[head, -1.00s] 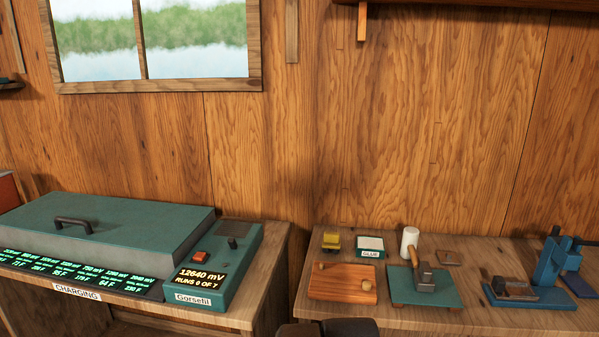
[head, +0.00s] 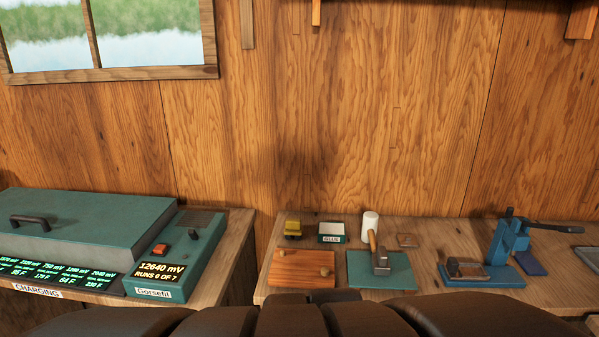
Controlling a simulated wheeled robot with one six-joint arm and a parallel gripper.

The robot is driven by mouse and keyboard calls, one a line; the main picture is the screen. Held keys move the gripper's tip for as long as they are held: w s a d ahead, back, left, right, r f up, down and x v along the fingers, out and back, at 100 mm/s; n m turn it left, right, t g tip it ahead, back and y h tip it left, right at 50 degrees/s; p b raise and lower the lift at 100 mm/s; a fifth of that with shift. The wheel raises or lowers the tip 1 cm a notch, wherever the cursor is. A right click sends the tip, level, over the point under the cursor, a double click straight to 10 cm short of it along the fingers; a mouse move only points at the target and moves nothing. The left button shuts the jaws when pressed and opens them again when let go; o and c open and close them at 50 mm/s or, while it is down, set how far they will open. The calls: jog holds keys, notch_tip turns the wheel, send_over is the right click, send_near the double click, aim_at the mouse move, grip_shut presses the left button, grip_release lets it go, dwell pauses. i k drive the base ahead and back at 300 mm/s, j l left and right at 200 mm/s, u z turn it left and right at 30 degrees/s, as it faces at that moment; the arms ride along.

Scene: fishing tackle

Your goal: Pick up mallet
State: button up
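The mallet (head: 381,264) has a dark grey block head and a wooden handle. It rests on a green mat (head: 355,282) on the right-hand wooden bench, with the handle pointing up and slightly left. The handle's upper end overlaps the white cylinder behind it in the picture; I cannot tell if they touch. Dark brown rounded parts of my own arm fill the bottom edge, in front of the bench. No gripper fingers can be made out, and nothing visible is holding the mallet.
A wooden board (head: 300,262) lies left of the mat. Behind are a yellow object (head: 293,229), a GLUE box (head: 331,233), a white cylinder (head: 370,222) and a small brown block (head: 407,240). A blue lever press (head: 506,248) stands right. A green charging unit (head: 95,222) is left.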

aim_at(368, 235)
jog(key=z, duration=0.65)
jog(key=i+u, duration=0.35)
jog(key=i, duration=0.55)
